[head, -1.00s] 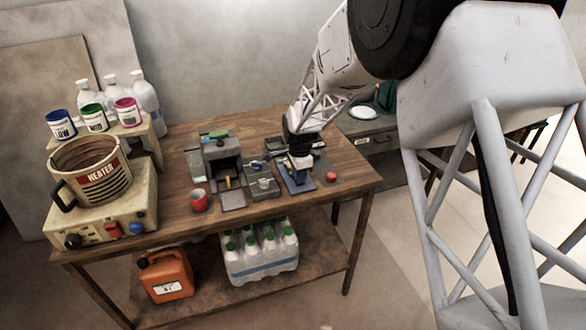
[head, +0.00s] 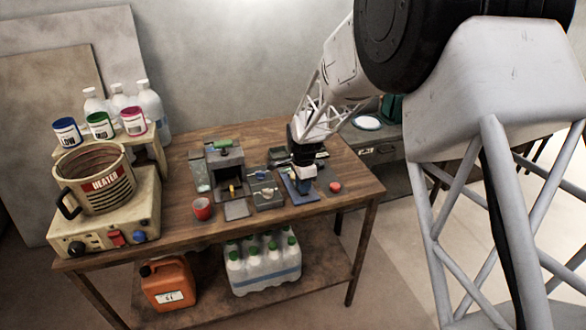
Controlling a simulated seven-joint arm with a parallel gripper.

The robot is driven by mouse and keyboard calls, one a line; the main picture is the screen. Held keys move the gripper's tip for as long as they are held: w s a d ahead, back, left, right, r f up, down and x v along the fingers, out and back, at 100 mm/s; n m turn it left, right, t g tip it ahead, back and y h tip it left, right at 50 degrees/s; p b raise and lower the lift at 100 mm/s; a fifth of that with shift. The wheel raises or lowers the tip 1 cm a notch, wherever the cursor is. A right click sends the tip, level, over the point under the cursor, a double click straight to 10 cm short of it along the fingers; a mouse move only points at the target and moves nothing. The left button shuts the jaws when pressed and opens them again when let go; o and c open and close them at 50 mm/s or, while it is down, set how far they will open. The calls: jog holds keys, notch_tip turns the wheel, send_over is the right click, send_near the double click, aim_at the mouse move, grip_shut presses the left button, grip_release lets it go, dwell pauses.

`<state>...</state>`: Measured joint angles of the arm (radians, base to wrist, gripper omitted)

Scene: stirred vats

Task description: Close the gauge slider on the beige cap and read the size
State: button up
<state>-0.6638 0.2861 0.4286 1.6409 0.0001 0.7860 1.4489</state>
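My gripper (head: 304,184) points down at the right part of the wooden table, over a flat blue plate (head: 296,196). Its fingers are small and dark here, and I cannot tell whether they are open or shut. A grey fixture (head: 265,190) with small light and blue parts sits just left of the plate.
A grey box-like machine (head: 226,165) stands left of the fixture, with a red cup (head: 202,209) before it. A red round thing (head: 335,187) lies right of the plate. A heater pot (head: 97,182) stands at the far left. The table's front right is bare.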

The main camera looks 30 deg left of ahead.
jog(key=shift+r, duration=3.85)
jog(key=shift+d+r, duration=0.35)
jog(key=shift+d, duration=0.1)
jog(key=s+d+r+n, duration=0.1)
jog(key=s+d+r, duration=0.4)
jog(key=d, duration=0.6)
jog(key=s+d+r+n+t, duration=0.1)
jog(key=s+d+r+n, duration=0.15)
jog(key=d+r, duration=0.6)
jog(key=s+d+r+n, duration=0.1)
jog(key=s+d+r, duration=0.25)
jog(key=d, duration=0.95)
jog(key=s+d+n, duration=0.2)
jog(key=s+d, duration=0.7)
jog(key=s, duration=0.3)
jog(key=s+d+n+t, duration=0.1)
jog(key=s+d+n, duration=0.1)
jog(key=s+d, duration=0.7)
jog(key=s, duration=0.4)
jog(key=shift+f+t, duration=0.15)
jog(key=shift+t, duration=0.15)
jog(key=shift+w, duration=0.1)
